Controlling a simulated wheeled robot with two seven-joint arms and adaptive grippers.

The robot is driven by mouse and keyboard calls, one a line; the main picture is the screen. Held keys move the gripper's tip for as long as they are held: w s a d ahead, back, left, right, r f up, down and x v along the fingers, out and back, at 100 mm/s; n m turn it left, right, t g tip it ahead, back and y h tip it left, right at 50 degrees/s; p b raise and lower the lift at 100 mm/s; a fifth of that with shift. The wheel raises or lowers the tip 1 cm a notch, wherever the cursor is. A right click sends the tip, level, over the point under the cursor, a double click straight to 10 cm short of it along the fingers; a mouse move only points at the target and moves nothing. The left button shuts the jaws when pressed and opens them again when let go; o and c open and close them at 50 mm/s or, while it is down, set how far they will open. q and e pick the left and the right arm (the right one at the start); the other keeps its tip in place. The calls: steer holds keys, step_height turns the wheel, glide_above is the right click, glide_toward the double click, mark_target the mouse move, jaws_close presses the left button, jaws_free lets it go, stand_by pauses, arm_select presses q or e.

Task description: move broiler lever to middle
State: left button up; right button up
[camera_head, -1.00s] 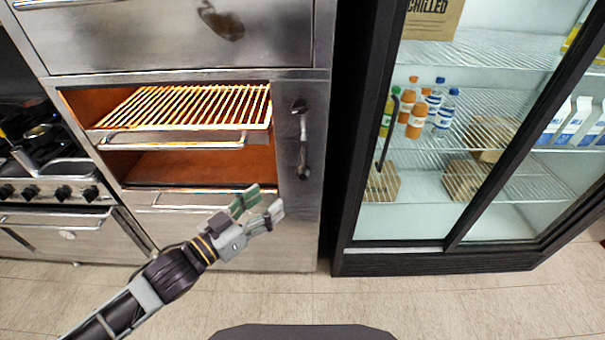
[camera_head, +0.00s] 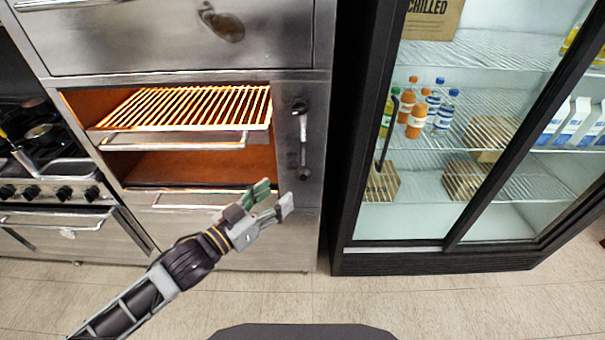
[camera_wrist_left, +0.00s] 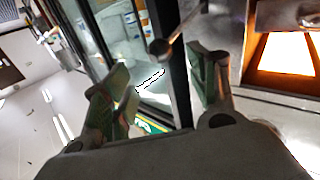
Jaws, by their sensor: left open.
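The broiler (camera_head: 200,218) is a steel unit with a glowing orange opening. My left gripper (camera_head: 278,196) is open and empty, just left of and below the knob in the head view. In the left wrist view the lever's round knob (camera_wrist_left: 160,47) shows beyond and between the open fingers (camera_wrist_left: 165,85), apart from them. My right gripper is not in view.
A grill rack (camera_head: 180,108) with a front handle sits inside the broiler. A stove (camera_head: 55,190) stands at left. A glass-door fridge (camera_head: 430,258) with bottles and boxes stands close to the right of the lever. The floor in front is clear.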

mark_target(298, 178)
arm_select(q)
steer(key=shift+p+x, duration=0.4)
steer(key=shift+x, duration=1.75)
steer(key=shift+p+x, duration=0.35)
steer(key=shift+x, duration=2.85)
steer(key=shift+c, duration=0.3)
jaws_close()
